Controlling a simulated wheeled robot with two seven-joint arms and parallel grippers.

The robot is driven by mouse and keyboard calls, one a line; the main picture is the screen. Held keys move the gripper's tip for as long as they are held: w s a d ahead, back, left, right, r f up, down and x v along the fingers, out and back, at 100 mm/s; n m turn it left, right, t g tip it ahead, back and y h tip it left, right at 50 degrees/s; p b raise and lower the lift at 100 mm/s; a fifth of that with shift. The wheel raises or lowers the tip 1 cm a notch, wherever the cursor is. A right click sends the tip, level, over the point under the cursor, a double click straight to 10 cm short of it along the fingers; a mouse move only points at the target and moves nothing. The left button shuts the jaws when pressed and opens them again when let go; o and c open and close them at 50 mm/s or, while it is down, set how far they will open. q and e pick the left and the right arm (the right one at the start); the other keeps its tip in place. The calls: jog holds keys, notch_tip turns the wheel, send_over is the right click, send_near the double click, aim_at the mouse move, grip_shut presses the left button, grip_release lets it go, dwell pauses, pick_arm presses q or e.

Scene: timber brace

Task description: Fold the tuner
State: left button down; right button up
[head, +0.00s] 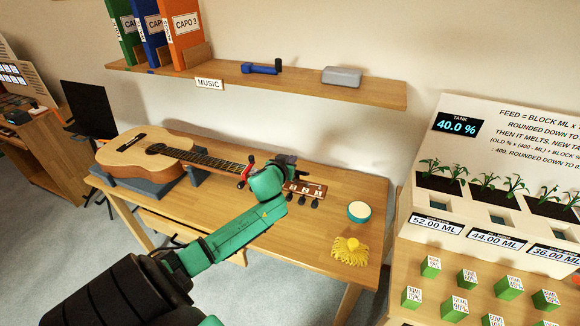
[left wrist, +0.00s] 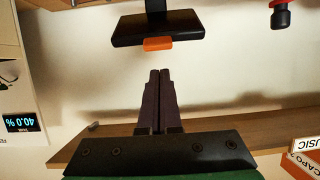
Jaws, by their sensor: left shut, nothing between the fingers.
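The tuner (left wrist: 155,28) shows at the top of the left wrist view as a dark, flat body with an orange tab (left wrist: 158,44) on the edge facing my fingers. A dark stem runs from its other side. My left gripper (left wrist: 159,72) is shut and empty, its fingertips pointing at the orange tab with a gap between. In the head view my left gripper (head: 286,160) is above the guitar neck, near the headstock (head: 305,189). There I cannot tell the tuner apart from the dark gripper parts. The guitar (head: 150,155) lies on the table. My right gripper is not in view.
A red capo (head: 246,170) sits on the neck. A round teal-rimmed tub (head: 359,211) and a yellow cloth-like item (head: 350,251) are on the wooden table (head: 325,215). A shelf (head: 300,88) with binders hangs above. A planter station (head: 480,190) stands at right.

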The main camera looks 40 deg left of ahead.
pick_arm(q)
jog(key=shift+s+d+f, duration=0.3)
jog(key=shift+s+f, duration=0.5)
jog(key=shift+s, duration=0.1)
jog(key=shift+w+f, duration=0.1)
